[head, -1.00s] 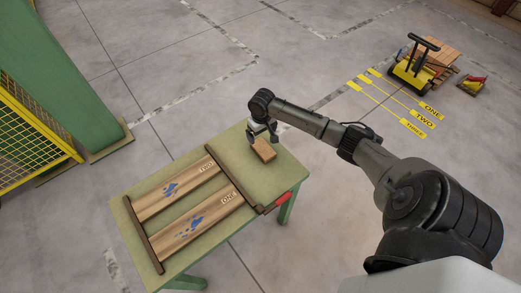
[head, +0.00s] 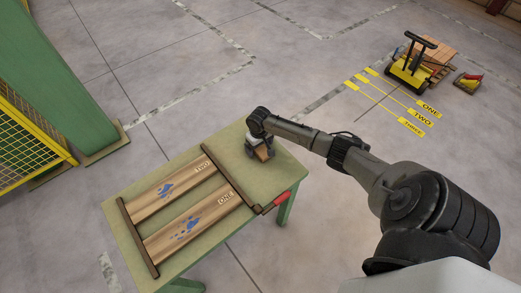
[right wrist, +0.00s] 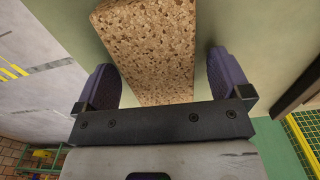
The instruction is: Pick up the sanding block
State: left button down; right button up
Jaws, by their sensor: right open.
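The sanding block (head: 264,153) is a small tan-brown block on the right part of the green table. In the right wrist view the speckled block (right wrist: 150,50) fills the upper middle. My right gripper (head: 260,150) is low over the block and partly hides it in the head view. In the right wrist view its two dark fingers (right wrist: 166,75) stand apart, one on each side of the block. A gap shows between the right finger and the block. Contact cannot be told. My left gripper is not in view.
The green table (head: 235,140) also holds two wooden boards with blue marks, labelled TWO (head: 172,184) and ONE (head: 190,229), between dark rails. A red item (head: 283,199) is at the table's front edge. A yellow cart (head: 410,72) stands on the floor at the back right.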

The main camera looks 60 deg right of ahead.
jog(key=c, duration=1)
jog(key=shift+r, duration=0.55)
jog(key=r+p, duration=0.1)
jog(key=r, duration=0.1)
jog(key=s+r+p, duration=0.1)
jog(key=shift+s+d+r, duration=0.1)
jog(key=shift+d+r, duration=0.1)
jog(key=shift+r, duration=0.2)
jog(key=shift+s+d+r+p, duration=0.55)
jog(key=shift+s+r, duration=0.45)
jog(key=shift+s, duration=0.65)
jog(key=shift+s+d+r+p, duration=0.45)
jog(key=shift+s+r, duration=0.55)
jog(key=shift+s, duration=0.65)
jog(key=shift+s+d+r+p, duration=0.55)
jog(key=shift+s+r, duration=0.45)
jog(key=shift+s, duration=0.65)
